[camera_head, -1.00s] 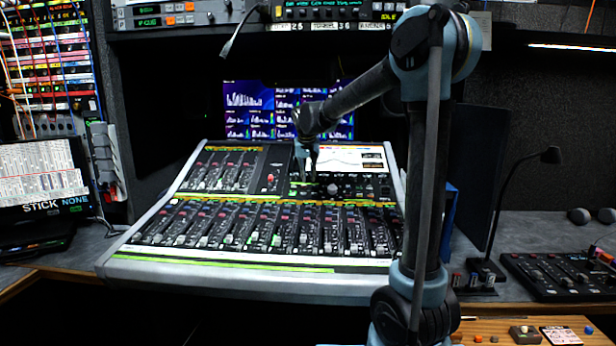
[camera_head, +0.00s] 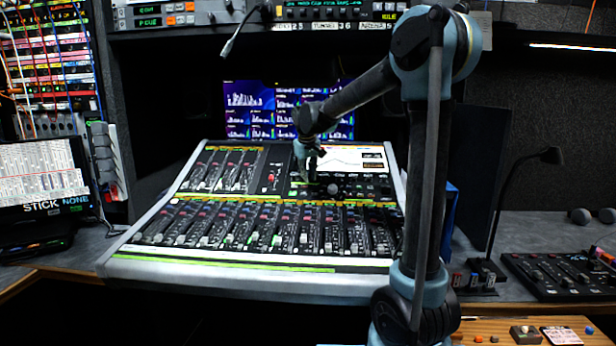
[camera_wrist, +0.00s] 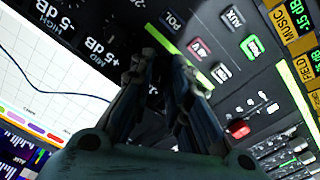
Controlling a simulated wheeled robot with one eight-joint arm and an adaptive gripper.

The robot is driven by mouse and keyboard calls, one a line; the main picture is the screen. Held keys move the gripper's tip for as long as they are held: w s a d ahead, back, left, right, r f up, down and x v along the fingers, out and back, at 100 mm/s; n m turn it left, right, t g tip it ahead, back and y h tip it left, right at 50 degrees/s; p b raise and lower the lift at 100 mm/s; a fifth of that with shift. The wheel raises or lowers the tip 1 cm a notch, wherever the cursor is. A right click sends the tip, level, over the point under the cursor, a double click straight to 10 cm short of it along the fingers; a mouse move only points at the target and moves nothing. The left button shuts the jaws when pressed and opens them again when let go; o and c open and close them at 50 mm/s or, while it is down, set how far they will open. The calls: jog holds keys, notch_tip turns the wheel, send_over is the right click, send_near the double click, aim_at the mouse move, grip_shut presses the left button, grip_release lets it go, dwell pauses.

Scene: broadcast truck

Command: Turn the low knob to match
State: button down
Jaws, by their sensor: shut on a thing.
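In the wrist view my gripper (camera_wrist: 163,68) has both fingers close together, pointing down at the panel. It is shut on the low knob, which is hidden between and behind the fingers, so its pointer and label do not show. The same white display (camera_wrist: 40,65) with a dark curve lies left of the fingers in the wrist view.
A larger dark knob (camera_head: 333,189) stands just right of my gripper. Several faders fill the console's front. Lit AUX and EQ-like buttons (camera_wrist: 252,47) sit right of the fingers. A desk lamp (camera_head: 497,205) and a small control panel (camera_head: 555,272) stand at right.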

jog(key=c, duration=1.5)
grip_release()
jog(key=shift+c, duration=0.2)
jog(key=shift+r, duration=0.1)
jog(key=v, duration=1.1)
jog(key=shift+r, duration=0.35)
jog(key=shift+s, duration=0.2)
